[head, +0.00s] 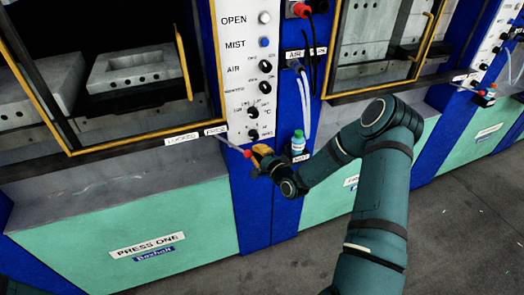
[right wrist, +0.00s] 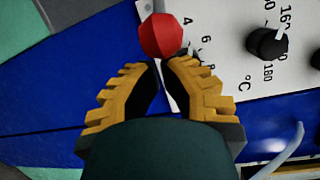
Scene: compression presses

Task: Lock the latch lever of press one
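Press one (head: 165,230) stands at the left in the head view, with its name plate (head: 147,245) on the green front. Its latch lever, a thin rod with a red knob (head: 247,154), sticks out to the right, past the labels under the window frame. The LOCKED label (head: 182,139) is left of the other label (head: 215,130). My right gripper (head: 261,151) is at the knob's right side. My left gripper is out of view.
A control panel (head: 250,60) with knobs and buttons rises above the lever. A small bottle (head: 298,143) stands right of my right gripper, and hoses (head: 304,95) hang above it. A second press (head: 375,50) stands at the right.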

